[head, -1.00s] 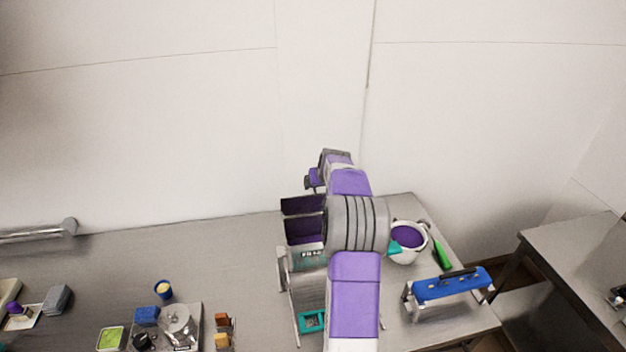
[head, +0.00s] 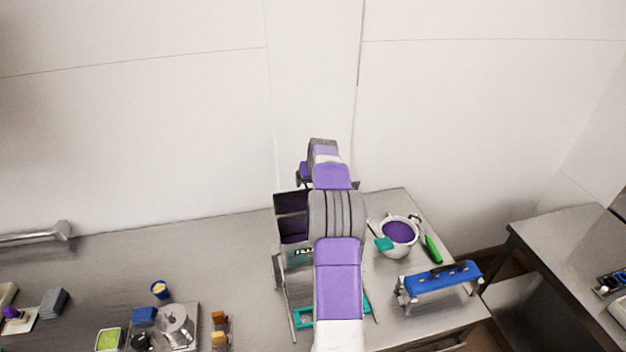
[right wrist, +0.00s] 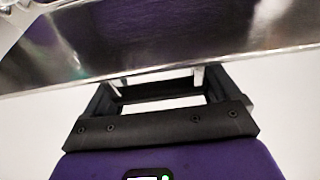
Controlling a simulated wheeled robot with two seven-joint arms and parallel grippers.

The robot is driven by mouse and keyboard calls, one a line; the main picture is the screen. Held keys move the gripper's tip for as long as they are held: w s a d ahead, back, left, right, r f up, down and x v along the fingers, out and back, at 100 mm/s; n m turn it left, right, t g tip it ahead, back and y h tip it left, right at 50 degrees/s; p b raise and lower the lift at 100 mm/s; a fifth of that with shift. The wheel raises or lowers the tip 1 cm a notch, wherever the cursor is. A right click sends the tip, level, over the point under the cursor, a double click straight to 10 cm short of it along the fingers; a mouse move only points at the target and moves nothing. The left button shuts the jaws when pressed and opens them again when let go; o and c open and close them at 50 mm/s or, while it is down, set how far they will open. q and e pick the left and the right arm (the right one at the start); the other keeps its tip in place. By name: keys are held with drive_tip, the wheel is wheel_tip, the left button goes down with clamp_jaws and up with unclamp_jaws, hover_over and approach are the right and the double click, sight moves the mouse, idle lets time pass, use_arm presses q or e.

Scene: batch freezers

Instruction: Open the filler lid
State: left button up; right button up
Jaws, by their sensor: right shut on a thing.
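The filler (head: 300,257) is a metal machine on long legs on the steel table, with a dark, purple-tinted opening at its top. Its lid (head: 290,202) shows as a dark raised panel left of my right arm; much of it is hidden behind that arm. In the right wrist view a shiny metal plate (right wrist: 200,35), which looks like the lid, crosses the top with its edge at my fingertips. My right gripper (right wrist: 157,80) is shut on this edge. In the head view its fingers are hidden by my arm. My left gripper is not in view.
A white pot with purple contents (head: 399,234), a green-handled tool (head: 432,248) and a blue-topped metal stand (head: 440,281) are right of the filler. A wall stands close behind.

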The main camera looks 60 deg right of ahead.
drive_tip(key=shift+s+a+f, duration=0.15)
drive_tip(key=shift+f, duration=0.4)
drive_tip(key=o, duration=1.1)
drive_tip(key=shift+o, duration=0.6)
drive_tip(key=shift+d, duration=0.2)
drive_tip(key=b+v, duration=0.1)
drive_tip(key=v, duration=0.6)
drive_tip(key=shift+r, duration=0.3)
